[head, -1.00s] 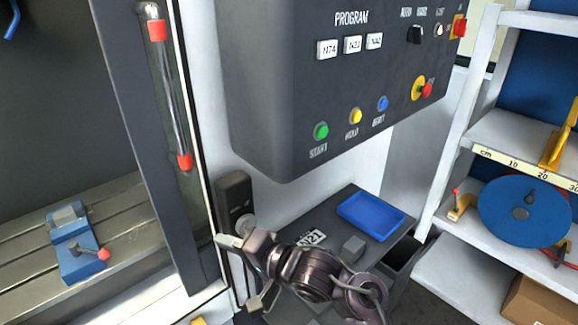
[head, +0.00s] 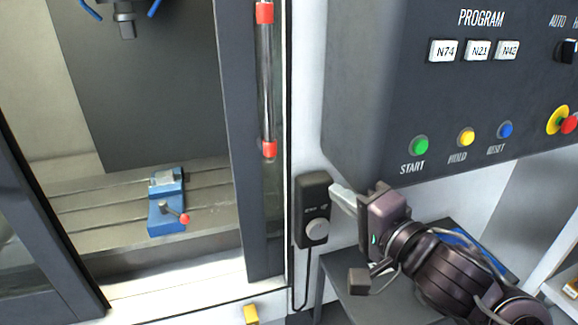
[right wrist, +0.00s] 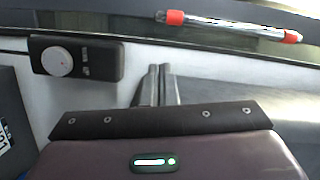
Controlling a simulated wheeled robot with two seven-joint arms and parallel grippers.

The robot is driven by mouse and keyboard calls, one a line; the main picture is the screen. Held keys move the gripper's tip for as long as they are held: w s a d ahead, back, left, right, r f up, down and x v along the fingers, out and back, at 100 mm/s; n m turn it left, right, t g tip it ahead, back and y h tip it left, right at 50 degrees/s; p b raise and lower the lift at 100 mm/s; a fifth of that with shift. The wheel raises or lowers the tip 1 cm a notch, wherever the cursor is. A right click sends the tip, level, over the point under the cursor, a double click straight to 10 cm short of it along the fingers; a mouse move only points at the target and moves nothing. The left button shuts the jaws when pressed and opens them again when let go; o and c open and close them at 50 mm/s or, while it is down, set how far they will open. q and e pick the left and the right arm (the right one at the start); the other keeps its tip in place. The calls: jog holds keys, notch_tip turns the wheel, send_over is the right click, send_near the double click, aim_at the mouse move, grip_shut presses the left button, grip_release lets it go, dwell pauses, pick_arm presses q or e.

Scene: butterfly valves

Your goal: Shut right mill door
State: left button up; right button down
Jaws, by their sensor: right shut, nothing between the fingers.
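The right mill door (head: 250,200) is a dark-framed panel standing at the right side of the mill opening. Its handle (head: 266,80) is an upright clear-grey bar with red ends. The same handle (right wrist: 230,25) crosses the top of the right wrist view. The opening to the left of this door is wide, showing the mill's inside. My right gripper (head: 338,194) is shut and empty, right of the handle and beside a dark hand control box. Its closed fingers (right wrist: 158,72) point toward the white frame, apart from the handle. My left gripper is out of view.
The control box with a grey knob (head: 313,210) hangs between door and gripper. The program panel (head: 440,100) overhangs above the gripper. A blue vise (head: 166,205) sits on the mill table. The left door (head: 40,240) stands at lower left.

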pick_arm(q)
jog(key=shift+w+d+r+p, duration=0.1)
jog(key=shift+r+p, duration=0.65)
pick_arm(e)
jog(key=shift+x, duration=8.4)
jog(key=shift+s+a+r, duration=0.1)
jog(key=shift+s, duration=0.05)
